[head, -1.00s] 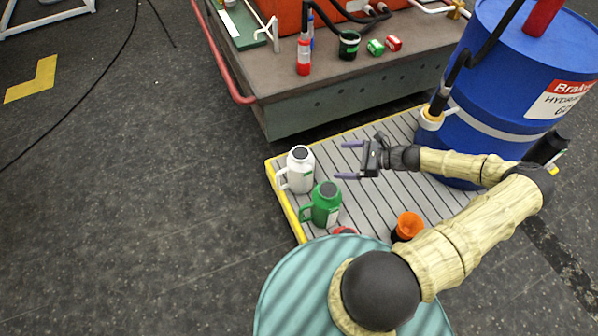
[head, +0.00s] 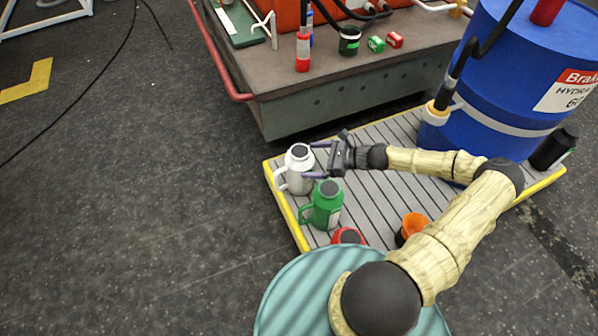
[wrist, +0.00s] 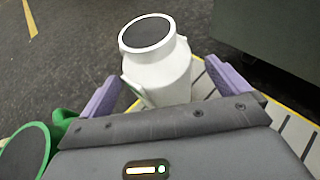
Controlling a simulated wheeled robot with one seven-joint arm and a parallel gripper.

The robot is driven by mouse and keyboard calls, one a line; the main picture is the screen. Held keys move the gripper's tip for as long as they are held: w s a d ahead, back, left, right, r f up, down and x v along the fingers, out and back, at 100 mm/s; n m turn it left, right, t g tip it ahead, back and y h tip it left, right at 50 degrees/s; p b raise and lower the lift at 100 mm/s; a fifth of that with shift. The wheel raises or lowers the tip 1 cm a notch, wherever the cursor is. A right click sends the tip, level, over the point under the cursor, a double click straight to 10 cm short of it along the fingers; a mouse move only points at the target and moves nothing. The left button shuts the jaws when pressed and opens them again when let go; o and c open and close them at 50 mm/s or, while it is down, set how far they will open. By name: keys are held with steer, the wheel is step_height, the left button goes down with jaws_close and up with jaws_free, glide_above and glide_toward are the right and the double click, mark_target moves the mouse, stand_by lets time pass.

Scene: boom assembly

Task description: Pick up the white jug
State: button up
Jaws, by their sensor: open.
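The white jug (head: 297,172) with a dark cap stands upright near the left corner of the slatted pallet. Its handle is on its left side in the head view. My gripper (head: 317,160) is open, level with the jug, with its purple fingers reaching toward the jug from the right. In the wrist view the jug (wrist: 160,72) is ahead, between the two open fingers of my gripper (wrist: 168,85). I cannot tell whether either finger touches it.
A green jug (head: 325,207) stands just in front of the white jug; it also shows in the wrist view (wrist: 25,150). A red-topped item (head: 347,237) and an orange funnel-like item (head: 413,224) are nearby. A blue drum (head: 500,90) and a metal bench (head: 350,95) stand behind.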

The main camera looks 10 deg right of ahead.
mark_target(301, 162)
steer(key=shift+w+a+f+b, duration=0.1)
steer(key=shift+a+f+b, duration=0.15)
steer(key=shift+a+b, duration=0.25)
steer(key=b+x, duration=0.3)
steer(key=shift+a, duration=0.35)
steer(key=shift+w+a, duration=0.2)
steer(key=shift+c, duration=0.4)
steer(key=c, duration=1.2)
step_height(301, 162, up, 10)
steer(key=p, duration=0.6)
